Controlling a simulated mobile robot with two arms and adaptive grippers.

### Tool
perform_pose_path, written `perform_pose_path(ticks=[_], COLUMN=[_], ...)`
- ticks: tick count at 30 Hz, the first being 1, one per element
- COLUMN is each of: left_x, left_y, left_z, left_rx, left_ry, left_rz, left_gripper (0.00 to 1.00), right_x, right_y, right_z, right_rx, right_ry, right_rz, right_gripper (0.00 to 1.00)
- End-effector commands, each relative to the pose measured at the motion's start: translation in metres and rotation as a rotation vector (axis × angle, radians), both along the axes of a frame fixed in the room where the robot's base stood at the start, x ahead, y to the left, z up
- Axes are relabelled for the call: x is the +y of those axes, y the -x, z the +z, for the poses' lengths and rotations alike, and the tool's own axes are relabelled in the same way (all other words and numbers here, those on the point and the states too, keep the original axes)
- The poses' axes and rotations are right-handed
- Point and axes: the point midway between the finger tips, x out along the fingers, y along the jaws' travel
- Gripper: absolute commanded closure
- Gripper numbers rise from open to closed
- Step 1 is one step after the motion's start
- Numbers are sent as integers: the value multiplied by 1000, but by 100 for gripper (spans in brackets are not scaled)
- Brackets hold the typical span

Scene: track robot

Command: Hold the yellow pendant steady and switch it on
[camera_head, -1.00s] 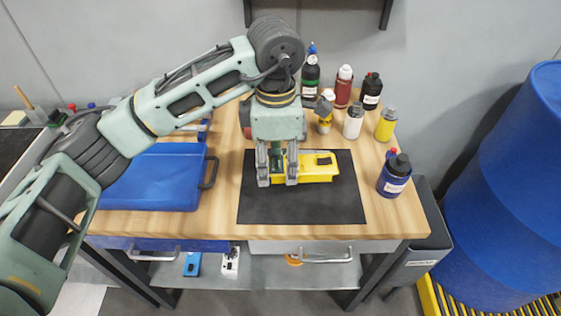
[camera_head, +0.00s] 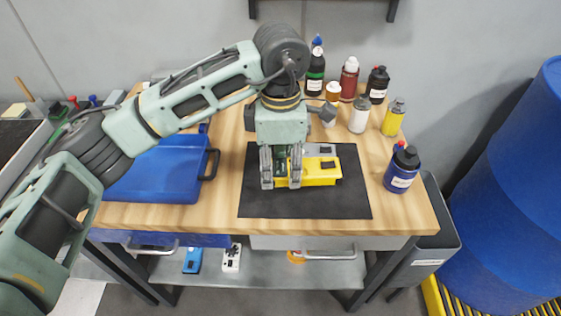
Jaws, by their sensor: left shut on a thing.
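The yellow pendant (camera_head: 321,175) is on the black mat (camera_head: 305,206) on the wooden table. It has a dark patch on its right part. My left gripper (camera_head: 281,180) comes down from above and is shut on the pendant's left part, with its fingers pointing down. The fingers hide that part, and a small green piece shows between them. A grey-white shape with a dark strip (camera_head: 320,150) shows just behind the pendant; I cannot tell whether it belongs to it. My right gripper is out of view.
Several bottles stand at the back right, among them a yellow one (camera_head: 393,119) and a blue one (camera_head: 402,170). A blue case (camera_head: 155,170) lies left of the mat. The front of the mat is clear. A blue barrel (camera_head: 507,185) stands right of the table.

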Motion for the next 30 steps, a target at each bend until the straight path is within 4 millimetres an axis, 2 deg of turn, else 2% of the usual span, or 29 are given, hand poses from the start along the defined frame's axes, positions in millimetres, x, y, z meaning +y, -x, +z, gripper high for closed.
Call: perform_pose_path(ticks=[8, 14, 23, 30], left_x=[0, 0, 0, 0], left_y=[0, 0, 0, 0], left_z=[-16, -26, -41, -54], left_rx=[-1, -2, -2, -1], left_ry=[1, 2, 2, 1], left_rz=[0, 0, 0, 0], left_gripper=[90, 90, 90, 90], right_x=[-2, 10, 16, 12], right_y=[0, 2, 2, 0], right_z=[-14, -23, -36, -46], right_rx=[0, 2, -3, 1], right_ry=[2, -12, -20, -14], right_rz=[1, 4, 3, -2], right_gripper=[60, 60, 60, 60])
